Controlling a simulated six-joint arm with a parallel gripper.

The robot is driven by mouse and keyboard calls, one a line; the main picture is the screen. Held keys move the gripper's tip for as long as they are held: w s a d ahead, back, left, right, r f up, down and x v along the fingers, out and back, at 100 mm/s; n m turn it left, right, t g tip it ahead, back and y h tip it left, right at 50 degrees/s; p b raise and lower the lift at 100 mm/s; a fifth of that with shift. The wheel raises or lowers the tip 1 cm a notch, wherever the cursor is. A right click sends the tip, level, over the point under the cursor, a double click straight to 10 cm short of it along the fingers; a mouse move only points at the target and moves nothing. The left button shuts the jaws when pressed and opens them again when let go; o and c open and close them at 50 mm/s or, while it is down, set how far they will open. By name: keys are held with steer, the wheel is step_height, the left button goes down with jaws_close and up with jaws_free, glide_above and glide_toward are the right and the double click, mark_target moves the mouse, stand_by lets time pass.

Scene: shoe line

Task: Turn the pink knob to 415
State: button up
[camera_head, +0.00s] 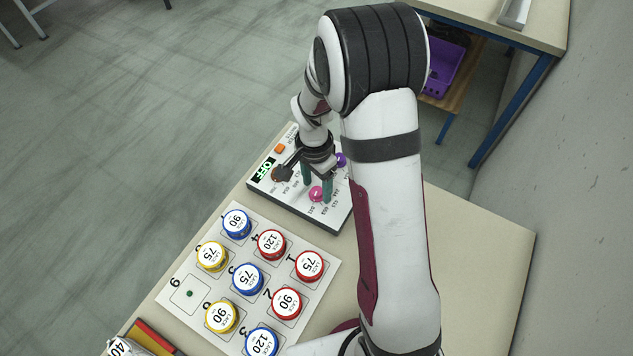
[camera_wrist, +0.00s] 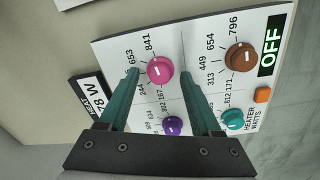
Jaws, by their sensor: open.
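The pink knob (camera_head: 316,193) sits on the white control panel (camera_head: 338,217). It also shows in the wrist view (camera_wrist: 160,70), with a short white mark on its face and printed numbers around it, among them 841 and 653. I cannot make out 415. My gripper (camera_head: 317,190) is over the panel, pointing down, its two green fingers apart. In the wrist view the fingertips (camera_wrist: 160,76) lie on either side of the pink knob, with nothing held. Whether they are level with the knob or above it is hard to tell.
Near the pink knob are a brown knob (camera_wrist: 241,58), a purple knob (camera_wrist: 172,126) and a teal knob (camera_wrist: 232,120). The panel has an OFF display (camera_wrist: 269,52) and an orange button (camera_wrist: 263,96). A board (camera_head: 183,305) with several labelled round pieces lies in front.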

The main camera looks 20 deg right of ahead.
jaws_close()
stand_by(0.3)
steer(key=shift+n, duration=0.3)
steer(key=n, duration=0.3)
steer(key=shift+n, duration=0.3)
steer(key=n, duration=0.3)
steer(key=shift+a+n, duration=0.1)
steer(key=shift+n, duration=0.3)
steer(key=n, duration=0.4)
steer(key=shift+s+t, duration=0.1)
steer(key=shift+t, duration=0.2)
steer(key=shift+n, duration=2)
